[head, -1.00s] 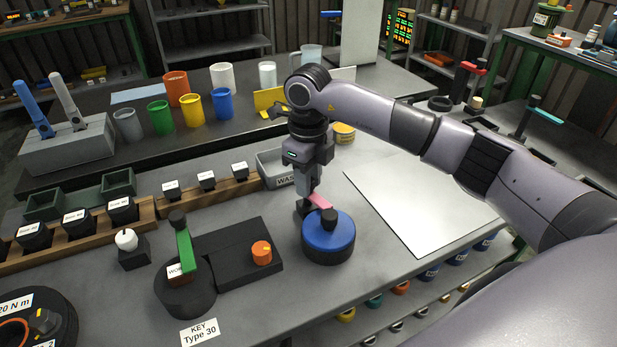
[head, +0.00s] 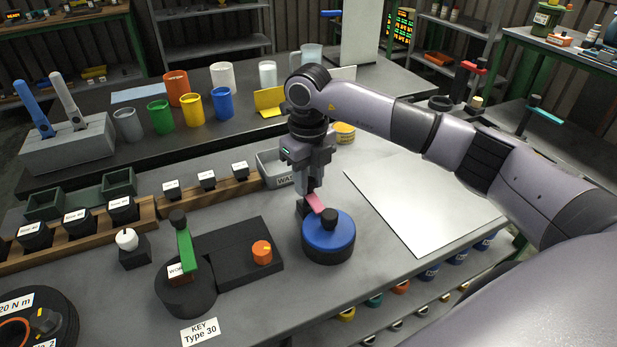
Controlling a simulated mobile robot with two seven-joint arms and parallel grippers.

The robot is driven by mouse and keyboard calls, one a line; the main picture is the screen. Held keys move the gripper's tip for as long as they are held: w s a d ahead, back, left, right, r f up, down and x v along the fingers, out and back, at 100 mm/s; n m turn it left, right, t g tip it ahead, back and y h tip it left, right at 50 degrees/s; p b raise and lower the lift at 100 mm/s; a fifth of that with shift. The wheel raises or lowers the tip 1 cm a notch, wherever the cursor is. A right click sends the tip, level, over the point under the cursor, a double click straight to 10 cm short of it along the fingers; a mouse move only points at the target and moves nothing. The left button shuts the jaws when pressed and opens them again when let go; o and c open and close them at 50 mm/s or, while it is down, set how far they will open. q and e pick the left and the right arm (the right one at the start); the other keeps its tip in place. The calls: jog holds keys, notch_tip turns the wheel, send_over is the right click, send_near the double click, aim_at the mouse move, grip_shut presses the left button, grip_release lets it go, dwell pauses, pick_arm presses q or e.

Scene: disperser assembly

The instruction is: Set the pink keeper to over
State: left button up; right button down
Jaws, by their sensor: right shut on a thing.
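The pink keeper (head: 315,203) is a short flat bar on top of a blue-topped round black unit (head: 328,240). It runs from a black knob (head: 329,217) on the blue top toward the upper left, reaching the unit's far rim. My right gripper (head: 306,203) points down at the keeper's far left end and is shut on it. The fingertips are partly hidden behind the keeper. My left gripper is not in view.
A black block with an orange knob (head: 262,252) and a green lever (head: 186,249) on a round base stand to the left. A grey bin (head: 272,168) sits behind the gripper. A pale sheet (head: 420,205) lies clear to the right.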

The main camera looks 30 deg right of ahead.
jog(key=c, duration=0.9)
grip_release()
jog(key=shift+o, duration=0.2)
jog(key=shift+r+b, duration=0.45)
jog(key=shift+r, duration=3.15)
